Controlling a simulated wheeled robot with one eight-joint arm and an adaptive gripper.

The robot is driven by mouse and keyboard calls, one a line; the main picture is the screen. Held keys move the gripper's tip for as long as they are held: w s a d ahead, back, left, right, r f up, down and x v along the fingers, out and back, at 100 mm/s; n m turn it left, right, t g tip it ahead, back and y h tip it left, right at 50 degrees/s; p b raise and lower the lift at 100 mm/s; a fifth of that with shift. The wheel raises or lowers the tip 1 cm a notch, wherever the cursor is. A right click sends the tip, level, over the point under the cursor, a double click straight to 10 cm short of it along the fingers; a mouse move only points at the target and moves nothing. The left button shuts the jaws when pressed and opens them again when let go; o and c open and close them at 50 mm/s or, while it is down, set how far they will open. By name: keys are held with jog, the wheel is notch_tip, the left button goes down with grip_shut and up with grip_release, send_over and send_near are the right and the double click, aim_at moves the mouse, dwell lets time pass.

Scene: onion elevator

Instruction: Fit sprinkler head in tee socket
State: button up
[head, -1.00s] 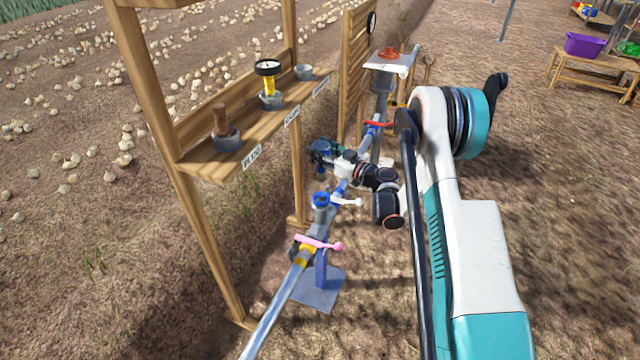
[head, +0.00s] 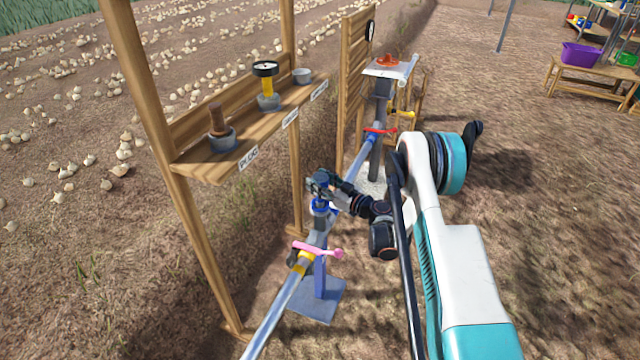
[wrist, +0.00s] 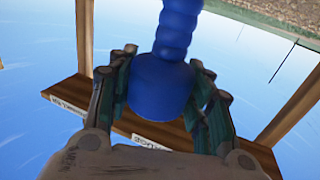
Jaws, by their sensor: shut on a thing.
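My gripper (head: 324,184) is shut on the blue sprinkler head (wrist: 163,85). In the wrist view its fingers (wrist: 162,90) clasp both sides of the sprinkler's wide smooth part, with a narrower ribbed part beyond. Fingers and wrist hide most of the sprinkler there. I cannot tell whether the sprinkler touches the socket or is inside it.
A pink-handled valve (head: 318,249) sits on the pipe nearer me, and a red-handled valve (head: 380,131) farther off. A wooden shelf (head: 200,158) with a plug, a gauge and a cup stands left of the pipe.

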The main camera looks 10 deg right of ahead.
jog(key=shift+f, duration=0.1)
jog(key=shift+f, duration=0.1)
jog(key=o, duration=1.2)
jog(key=shift+f, duration=0.1)
